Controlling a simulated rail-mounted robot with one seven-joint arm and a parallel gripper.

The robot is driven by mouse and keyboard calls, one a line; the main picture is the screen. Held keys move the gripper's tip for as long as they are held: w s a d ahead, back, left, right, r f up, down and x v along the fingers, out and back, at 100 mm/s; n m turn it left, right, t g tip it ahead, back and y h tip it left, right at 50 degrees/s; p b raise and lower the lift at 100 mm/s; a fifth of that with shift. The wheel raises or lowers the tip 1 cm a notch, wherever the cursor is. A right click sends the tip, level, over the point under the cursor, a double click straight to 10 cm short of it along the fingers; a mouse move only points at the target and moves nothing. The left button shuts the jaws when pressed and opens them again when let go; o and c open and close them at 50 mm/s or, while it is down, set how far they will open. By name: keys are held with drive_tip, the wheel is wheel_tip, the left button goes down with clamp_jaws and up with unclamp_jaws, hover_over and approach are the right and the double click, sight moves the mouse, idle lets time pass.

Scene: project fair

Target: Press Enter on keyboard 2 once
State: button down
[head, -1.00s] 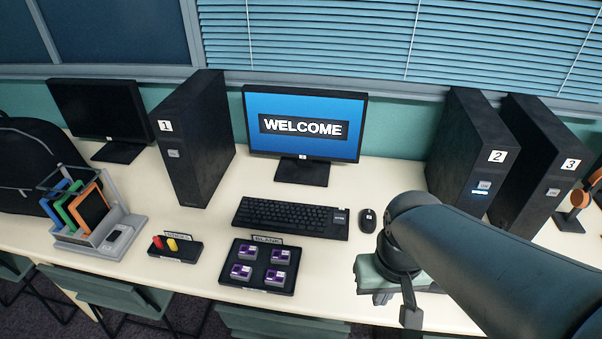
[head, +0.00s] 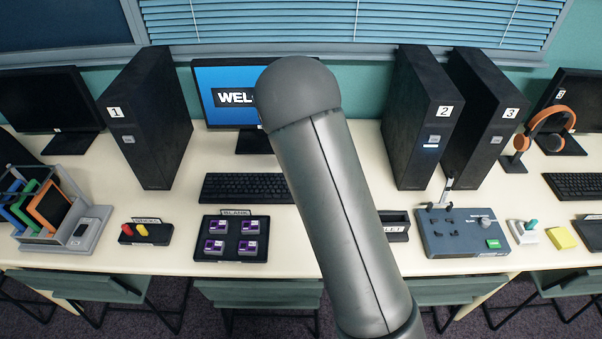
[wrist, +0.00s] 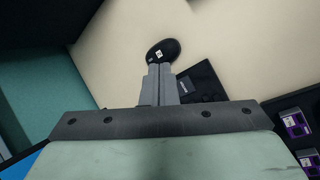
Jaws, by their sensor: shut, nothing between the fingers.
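A black keyboard (head: 240,187) lies on the table in front of the blue "WELCOME" monitor (head: 218,95); my arm hides its right end in the head view. In the wrist view that keyboard's end (wrist: 200,82), with a small light label, shows just right of my fingers. My gripper (wrist: 160,68) is shut and empty, its tips beside the black mouse (wrist: 163,50) in the picture. I cannot tell how high the tips are. The gripper is hidden in the head view. Tower 2 (head: 418,125) stands right of the monitor. No number on the keyboard is readable.
Tower 1 (head: 150,120) stands left of the monitor, tower 3 (head: 485,120) beside tower 2. A black tray (head: 202,247) of purple pieces lies in front of the keyboard. A blue control box (head: 450,243) is at front right. Another keyboard (head: 575,186) lies at far right.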

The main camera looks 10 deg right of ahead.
drive_tip(key=w+a+f+n+t+h, duration=0.2)
drive_tip(key=w+a+f+n, duration=0.1)
drive_tip(key=w+f, duration=0.4)
drive_tip(key=shift+w+a+f+n+p, duration=0.15)
drive_tip(key=shift+w+f+n+p, duration=0.25)
drive_tip(key=shift+w+n, duration=0.4)
drive_tip(key=shift+s+f, duration=0.1)
drive_tip(key=shift+s, duration=0.05)
wheel_tip(320, 180, down, 8)
drive_tip(key=b, duration=0.4)
drive_tip(key=shift+f+b, duration=0.3)
drive_tip(key=shift+b, duration=0.15)
drive_tip(key=shift+f, duration=0.1)
idle(0.8)
drive_tip(key=shift+f+b, duration=0.35)
drive_tip(key=shift+b, duration=0.3)
